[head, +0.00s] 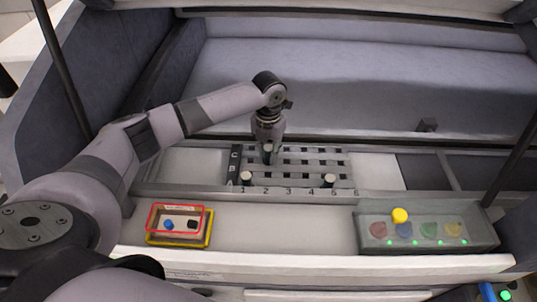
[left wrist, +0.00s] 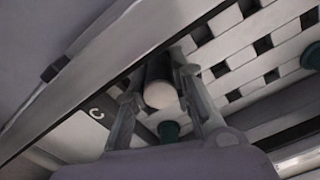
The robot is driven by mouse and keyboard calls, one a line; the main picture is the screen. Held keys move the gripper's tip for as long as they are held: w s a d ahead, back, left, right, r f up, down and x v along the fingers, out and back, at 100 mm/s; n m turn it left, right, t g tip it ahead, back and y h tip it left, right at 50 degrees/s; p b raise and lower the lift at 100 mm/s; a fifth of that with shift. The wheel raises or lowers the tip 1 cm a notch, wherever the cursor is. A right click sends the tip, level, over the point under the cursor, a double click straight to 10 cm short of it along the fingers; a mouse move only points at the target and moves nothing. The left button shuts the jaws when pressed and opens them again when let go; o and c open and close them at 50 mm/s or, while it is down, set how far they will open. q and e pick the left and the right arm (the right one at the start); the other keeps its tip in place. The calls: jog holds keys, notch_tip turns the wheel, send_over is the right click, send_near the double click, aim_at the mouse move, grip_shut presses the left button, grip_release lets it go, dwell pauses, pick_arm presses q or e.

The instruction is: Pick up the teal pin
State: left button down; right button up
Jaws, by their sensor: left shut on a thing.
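My left gripper (head: 267,139) comes down over the grid board (head: 300,165), near the column marked 2. It is shut on a pale-topped pin (head: 267,154). In the left wrist view this pin (left wrist: 161,92) stands between the two fingers (left wrist: 160,95), with a pale round end and a greyish side. I cannot tell its full colour or whether its foot is still in a hole. Two teal pieces show on the board there, one just below the held pin (left wrist: 168,130) and one at the right edge (left wrist: 312,55). My right gripper is not in view.
Two more pale-topped pins stand on the board's front row, near 1 (head: 245,178) and near 5 (head: 329,180). A small red-and-yellow-rimmed tray (head: 180,241) lies front left. A grey box (head: 429,240) with coloured round pieces stands front right. The shelf between them is clear.

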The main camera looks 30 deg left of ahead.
aim_at(269, 147)
pick_arm(q)
jog(key=shift+r, duration=0.1)
notch_tip(269, 147, up, 10)
jog(key=shift+f+b, duration=0.1)
jog(key=shift+b, duration=0.6)
dwell(0.4)
